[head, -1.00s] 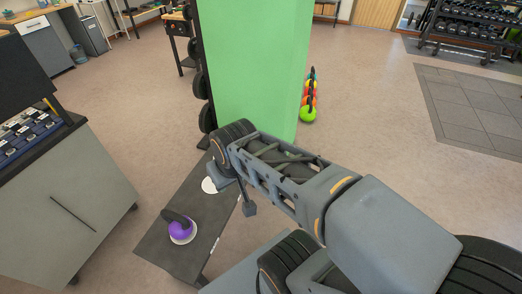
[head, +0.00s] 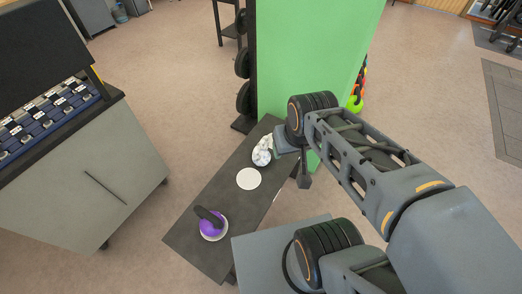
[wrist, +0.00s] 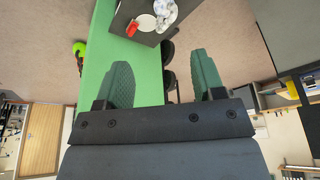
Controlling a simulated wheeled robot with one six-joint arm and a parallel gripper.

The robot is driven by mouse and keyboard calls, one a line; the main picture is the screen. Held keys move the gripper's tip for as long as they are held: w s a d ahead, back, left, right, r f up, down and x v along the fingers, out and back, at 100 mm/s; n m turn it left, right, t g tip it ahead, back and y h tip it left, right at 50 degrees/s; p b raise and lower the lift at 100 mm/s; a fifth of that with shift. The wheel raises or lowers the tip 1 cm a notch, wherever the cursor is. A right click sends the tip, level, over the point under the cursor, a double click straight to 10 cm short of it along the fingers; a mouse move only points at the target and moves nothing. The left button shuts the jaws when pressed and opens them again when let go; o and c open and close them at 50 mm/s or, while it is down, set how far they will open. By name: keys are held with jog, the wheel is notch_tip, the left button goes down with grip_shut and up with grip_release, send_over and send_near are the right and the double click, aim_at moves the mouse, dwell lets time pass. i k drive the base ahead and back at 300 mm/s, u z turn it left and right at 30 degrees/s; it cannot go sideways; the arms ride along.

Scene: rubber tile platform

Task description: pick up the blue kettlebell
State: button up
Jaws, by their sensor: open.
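No clearly blue kettlebell shows in these frames. A purple kettlebell (head: 213,225) with a dark handle stands on a white disc near the front end of the dark rubber platform (head: 195,243). A white, grey-marked kettlebell (head: 262,152) is at the far end, partly beside my arm; it also shows at the top of the wrist view (wrist: 165,10). My gripper shows in the wrist view (wrist: 165,82) with its two green-padded fingers wide apart and nothing between them. It is apart from the kettlebells. In the head view my arm partly hides it.
An empty white disc (head: 249,179) lies between the two kettlebells. A small red object (wrist: 132,29) shows on the platform in the wrist view. A green panel (head: 310,60) stands behind the platform. A grey cabinet (head: 90,185) is on the left, with floor between.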

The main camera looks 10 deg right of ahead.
aim_at(261, 157)
jog(key=k, duration=1.25)
jog(key=z, duration=0.6)
jog(key=i, duration=1.35)
jog(key=u, duration=1.05)
jog(key=i, duration=0.4)
jog(key=u, duration=0.3)
